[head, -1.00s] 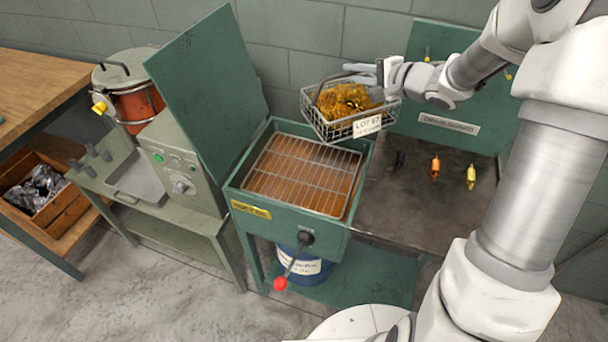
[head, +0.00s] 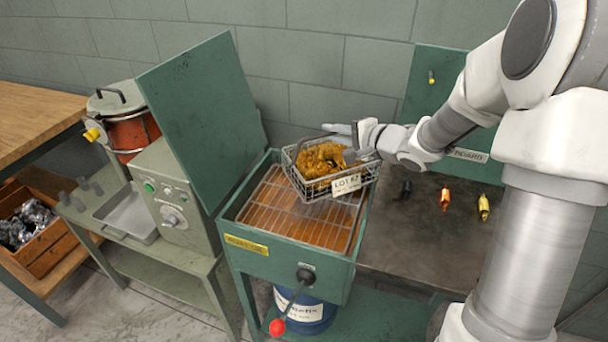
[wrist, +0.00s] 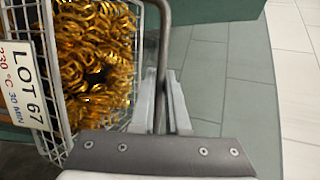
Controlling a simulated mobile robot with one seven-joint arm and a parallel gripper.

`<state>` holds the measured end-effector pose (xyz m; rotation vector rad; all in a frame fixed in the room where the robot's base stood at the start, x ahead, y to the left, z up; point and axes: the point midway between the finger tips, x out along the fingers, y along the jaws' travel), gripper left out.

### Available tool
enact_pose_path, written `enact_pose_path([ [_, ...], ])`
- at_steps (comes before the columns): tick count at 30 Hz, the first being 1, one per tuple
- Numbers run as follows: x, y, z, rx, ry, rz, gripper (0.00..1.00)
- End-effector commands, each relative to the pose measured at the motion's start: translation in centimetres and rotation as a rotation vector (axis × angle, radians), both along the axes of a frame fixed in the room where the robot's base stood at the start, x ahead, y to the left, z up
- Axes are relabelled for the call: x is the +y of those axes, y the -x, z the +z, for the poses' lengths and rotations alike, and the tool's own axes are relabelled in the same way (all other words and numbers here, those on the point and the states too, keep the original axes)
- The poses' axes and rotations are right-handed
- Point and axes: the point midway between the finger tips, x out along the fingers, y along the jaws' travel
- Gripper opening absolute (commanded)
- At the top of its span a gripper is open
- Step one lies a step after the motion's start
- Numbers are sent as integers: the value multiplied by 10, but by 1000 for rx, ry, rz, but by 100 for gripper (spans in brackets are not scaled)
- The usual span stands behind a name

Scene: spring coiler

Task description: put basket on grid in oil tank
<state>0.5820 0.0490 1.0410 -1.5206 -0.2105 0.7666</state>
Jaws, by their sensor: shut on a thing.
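The wire basket (head: 319,195) is full of golden coiled springs (head: 322,159) and carries a white "LOT 67" tag. It hangs above the right rear part of the oil tank (head: 283,258), over the wire grid (head: 275,213); I cannot tell the exact gap. My gripper (head: 352,141) is shut on the basket's handle. In the wrist view, my gripper (wrist: 160,105) holds the grey handle bar, with the basket (wrist: 45,60) and its springs to the left. The tank's green lid (head: 200,120) stands open, and the grid shows over orange-brown oil.
A lever with a red knob (head: 277,327) sticks out from the tank's front. A dark bench (head: 410,240) with small coloured items lies to the right. A machine with a control box (head: 170,195) and a red pot (head: 130,132) stand left.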

Motion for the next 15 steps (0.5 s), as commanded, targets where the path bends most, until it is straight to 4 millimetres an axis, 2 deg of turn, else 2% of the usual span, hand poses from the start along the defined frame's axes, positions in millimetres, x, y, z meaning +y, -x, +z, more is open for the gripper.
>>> enact_pose_path([
  [1,13,2,-9,-4,-2,5,0],
  [6,45,9,-29,-4,-1,5,0],
  [10,61,12,-37,-5,-2,3,0],
  [15,67,13,-41,-5,-1,0,0],
])
